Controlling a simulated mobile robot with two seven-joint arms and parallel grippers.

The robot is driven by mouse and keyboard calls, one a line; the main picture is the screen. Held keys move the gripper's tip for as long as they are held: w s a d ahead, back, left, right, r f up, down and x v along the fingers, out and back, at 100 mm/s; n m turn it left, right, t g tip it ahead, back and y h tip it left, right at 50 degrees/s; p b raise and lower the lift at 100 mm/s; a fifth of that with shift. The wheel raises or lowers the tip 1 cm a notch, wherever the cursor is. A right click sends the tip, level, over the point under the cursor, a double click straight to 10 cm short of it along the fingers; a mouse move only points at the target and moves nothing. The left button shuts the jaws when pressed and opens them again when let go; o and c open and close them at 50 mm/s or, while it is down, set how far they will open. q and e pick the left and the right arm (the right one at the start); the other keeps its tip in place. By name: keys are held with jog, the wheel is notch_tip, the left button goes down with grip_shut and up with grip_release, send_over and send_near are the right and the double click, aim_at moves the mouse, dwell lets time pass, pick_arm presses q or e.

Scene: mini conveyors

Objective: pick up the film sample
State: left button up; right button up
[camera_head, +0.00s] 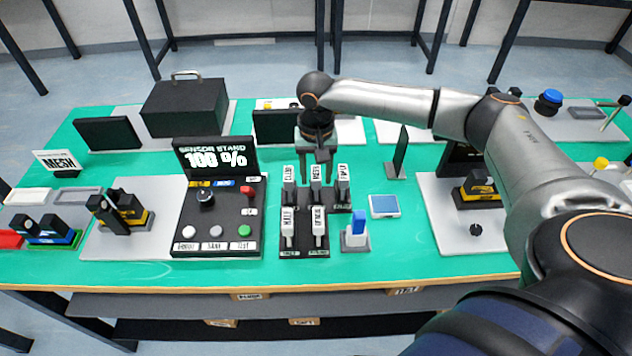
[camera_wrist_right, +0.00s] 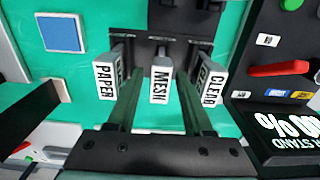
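Several small labelled samples stand upright in a dark rack (camera_head: 303,251) on the green table. The back row reads CLEAR (camera_wrist_right: 211,82), MESH (camera_wrist_right: 160,84) and PAPER (camera_wrist_right: 105,79) in the right wrist view. The front row has a HALF sample (camera_head: 288,224) and another sample (camera_head: 320,224) whose label I cannot read surely. No label clearly reads film. My right gripper (camera_head: 317,176) points down over the back row; its fingers are apart on either side of the MESH sample, and contact cannot be judged. My left gripper is not in view.
A sensor stand with a 100 % screen (camera_head: 215,158) and buttons is left of the rack. Bare green table lies in front.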

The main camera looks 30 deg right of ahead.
grip_shut()
dwell(0.5)
